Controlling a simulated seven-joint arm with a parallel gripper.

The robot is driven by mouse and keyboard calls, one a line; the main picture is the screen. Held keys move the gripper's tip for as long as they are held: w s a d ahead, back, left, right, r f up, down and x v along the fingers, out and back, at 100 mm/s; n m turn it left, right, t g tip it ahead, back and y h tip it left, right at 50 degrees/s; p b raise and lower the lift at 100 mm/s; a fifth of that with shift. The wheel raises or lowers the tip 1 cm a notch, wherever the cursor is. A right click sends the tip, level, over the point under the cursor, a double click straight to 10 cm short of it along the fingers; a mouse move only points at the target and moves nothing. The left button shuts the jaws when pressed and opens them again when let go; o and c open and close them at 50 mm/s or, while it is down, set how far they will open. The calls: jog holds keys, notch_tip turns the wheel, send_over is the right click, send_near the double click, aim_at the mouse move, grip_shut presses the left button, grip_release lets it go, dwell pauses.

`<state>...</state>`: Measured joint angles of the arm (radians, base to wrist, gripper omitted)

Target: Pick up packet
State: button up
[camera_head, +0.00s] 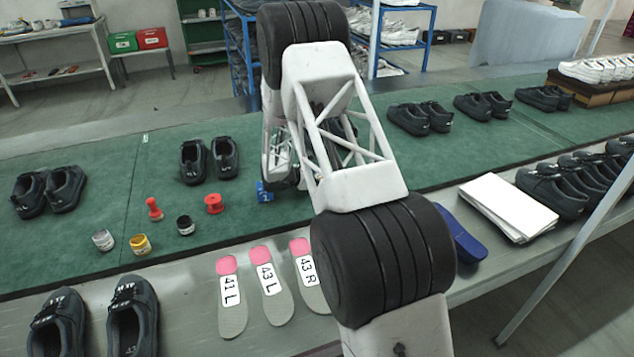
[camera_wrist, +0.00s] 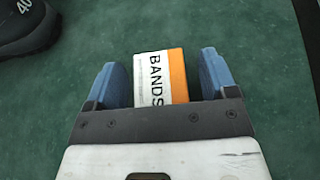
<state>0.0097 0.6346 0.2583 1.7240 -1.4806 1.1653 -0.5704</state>
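The packet (camera_wrist: 160,77) is a small white and orange box with "BANDS" printed on it. In the wrist view it lies on the green surface between the two blue fingers of my gripper (camera_wrist: 163,78). The fingers are open, with a gap on each side of the packet, and its near end is hidden behind the gripper's dark bar. In the head view my gripper (camera_head: 265,192) shows only in part, with one blue fingertip near the green mat, and the packet is hidden behind my arm.
The green conveyor (camera_head: 100,225) carries several black shoes. A pair of shoes (camera_head: 209,160) stands left of my gripper. Insoles (camera_head: 271,285) lie on the front ledge. A black shoe (camera_wrist: 28,28) shows upper left.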

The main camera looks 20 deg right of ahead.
jog(key=c, duration=1)
jog(key=shift+r, duration=0.15)
jog(key=shift+r, duration=1.7)
jog(key=s+a, duration=0.1)
jog(key=s, duration=0.4)
jog(key=s+a+r, duration=0.1)
jog(key=s, duration=0.4)
jog(key=s+a, duration=0.1)
jog(key=s, duration=0.4)
jog(key=shift+s+r, duration=0.15)
jog(key=shift+s, duration=0.2)
